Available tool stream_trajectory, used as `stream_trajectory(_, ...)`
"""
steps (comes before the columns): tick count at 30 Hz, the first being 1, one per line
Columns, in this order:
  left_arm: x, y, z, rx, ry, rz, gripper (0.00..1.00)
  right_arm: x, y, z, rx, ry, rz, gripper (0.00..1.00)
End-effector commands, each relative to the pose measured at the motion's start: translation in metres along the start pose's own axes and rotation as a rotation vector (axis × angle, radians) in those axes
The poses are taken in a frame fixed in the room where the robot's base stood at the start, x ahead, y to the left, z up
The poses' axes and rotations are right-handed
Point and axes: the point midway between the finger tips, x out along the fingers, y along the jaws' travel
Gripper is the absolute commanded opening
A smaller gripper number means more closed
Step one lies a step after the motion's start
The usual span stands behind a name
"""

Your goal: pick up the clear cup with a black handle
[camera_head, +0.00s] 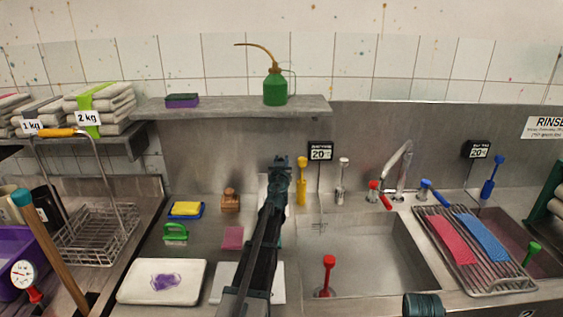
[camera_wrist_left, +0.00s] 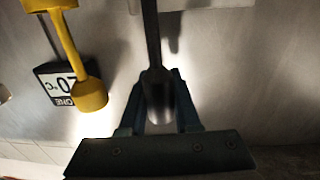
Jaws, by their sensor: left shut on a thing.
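My left gripper (camera_head: 281,168) is raised in front of the back wall of the counter, seen from behind in the head view. In the left wrist view its fingers (camera_wrist_left: 160,105) are shut on a dark, rod-like handle (camera_wrist_left: 151,45) with a rounded, shinier end. The handle runs up out of the top of that view. I cannot make out a clear cup body in either view; my arm covers much of that spot in the head view.
A yellow tap handle (camera_head: 301,180) and a black 20-degree sign (camera_head: 320,151) are close right of my gripper. A shelf (camera_head: 225,108) with a green oil can (camera_head: 275,88) is above. The sink (camera_head: 375,260) lies right, a white tray (camera_head: 130,282) lower left.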

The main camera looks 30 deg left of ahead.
Motion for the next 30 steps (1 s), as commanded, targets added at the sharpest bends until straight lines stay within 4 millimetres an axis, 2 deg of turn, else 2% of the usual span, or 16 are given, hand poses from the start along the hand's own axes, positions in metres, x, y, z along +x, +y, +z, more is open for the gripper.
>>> stream_trajectory(8,0.0,0.0,-0.018,0.0,0.0,-0.001,0.0,-0.017,0.002,0.001,0.0,0.0,0.0,0.61)
stream_trajectory(17,-0.025,0.001,-0.017,0.0,0.0,0.0,0.0,-0.017,0.002,0.001,0.0,0.0,0.0,0.61)
stream_trajectory(30,-0.071,0.004,-0.021,0.0,0.0,0.0,0.0,-0.021,0.002,0.001,0.0,0.0,0.0,0.61)
